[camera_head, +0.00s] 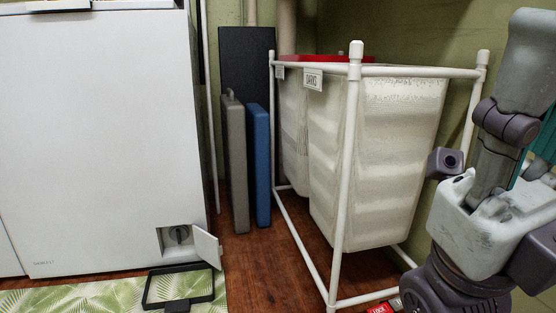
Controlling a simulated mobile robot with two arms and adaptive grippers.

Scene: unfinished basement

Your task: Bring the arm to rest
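My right arm (490,215) comes in along the right side of the view, bent, with grey links and dark purple joints. A small dark camera block (446,162) sticks out from it to the left. I cannot make out the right gripper's fingers. My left arm and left gripper are not in view. The arm stands in front of the right end of a white-framed laundry sorter (347,180) and appears close to it; I cannot tell whether they touch.
A white appliance (95,140) stands at left, its small hatch door (207,245) open. Grey (235,165) and blue (259,165) panels stand upright. A red tag (381,308) shows at the bottom. Wooden floor (262,270) is clear between.

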